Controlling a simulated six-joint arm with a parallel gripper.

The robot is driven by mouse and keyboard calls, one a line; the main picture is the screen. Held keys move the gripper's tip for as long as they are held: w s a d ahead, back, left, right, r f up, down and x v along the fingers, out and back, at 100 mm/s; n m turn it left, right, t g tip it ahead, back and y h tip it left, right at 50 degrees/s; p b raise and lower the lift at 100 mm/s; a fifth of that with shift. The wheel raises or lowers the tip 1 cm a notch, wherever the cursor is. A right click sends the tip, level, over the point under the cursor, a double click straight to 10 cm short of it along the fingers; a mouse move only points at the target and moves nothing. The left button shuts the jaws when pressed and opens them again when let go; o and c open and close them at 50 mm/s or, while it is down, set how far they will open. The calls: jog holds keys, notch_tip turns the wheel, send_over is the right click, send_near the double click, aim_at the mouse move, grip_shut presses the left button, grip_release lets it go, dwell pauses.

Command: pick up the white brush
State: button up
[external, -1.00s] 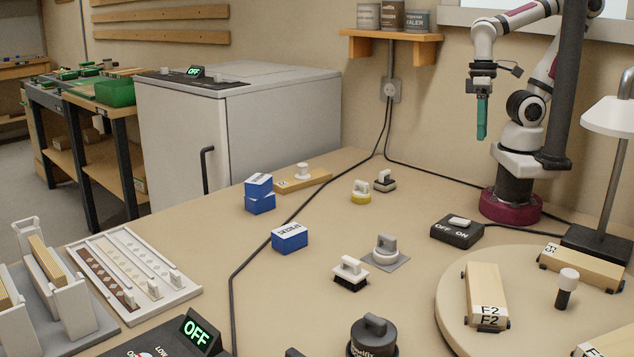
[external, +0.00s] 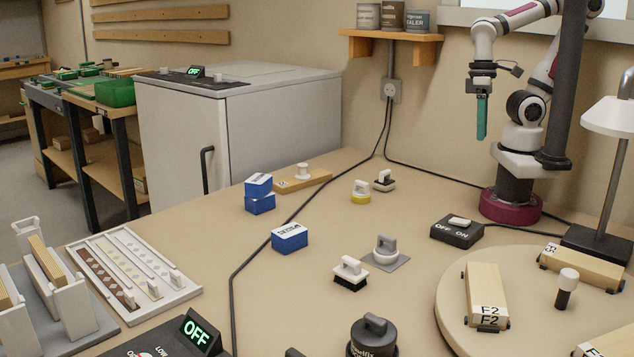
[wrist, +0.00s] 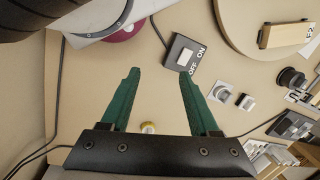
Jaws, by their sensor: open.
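The white brush (external: 350,270) has a white handle and body with dark bristles. It stands bristles down on the bench near the middle front of the external view. It seems to be the small white and dark thing at the right of the wrist view (wrist: 246,101). My gripper (external: 481,135) hangs high above the back right of the bench, well away from the brush. In the wrist view its two green fingers (wrist: 156,71) are spread apart with nothing between them.
A blue box (external: 290,238) lies to the left, a dark lidded pot (external: 373,338) in front. A switch box (external: 457,232) and a turntable (external: 452,318) are to the right. A cable crosses the bench.

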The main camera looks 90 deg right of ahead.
jog(key=o, duration=0.6)
jog(key=w+a+r+n, duration=0.2)
jog(key=w, duration=0.4)
jog(key=w+a+r+n, duration=0.2)
jog(key=w+n, duration=0.1)
jog(key=w, duration=0.4)
jog(key=n+t, duration=0.1)
jog(key=n, duration=0.8)
send_over(351, 259)
jog(key=s+d, duration=0.2)
jog(key=d, duration=0.1)
notch_tip(351, 259, down, 8)
jog(key=shift+n+h, duration=0.3)
jog(key=shift+h, duration=0.1)
jog(key=a+f, duration=0.1)
jog(key=f, duration=0.4)
jog(key=w+a+f, duration=0.1)
jog(key=f, duration=0.4)
jog(key=w+a+f, duration=0.1)
jog(key=f, duration=0.5)
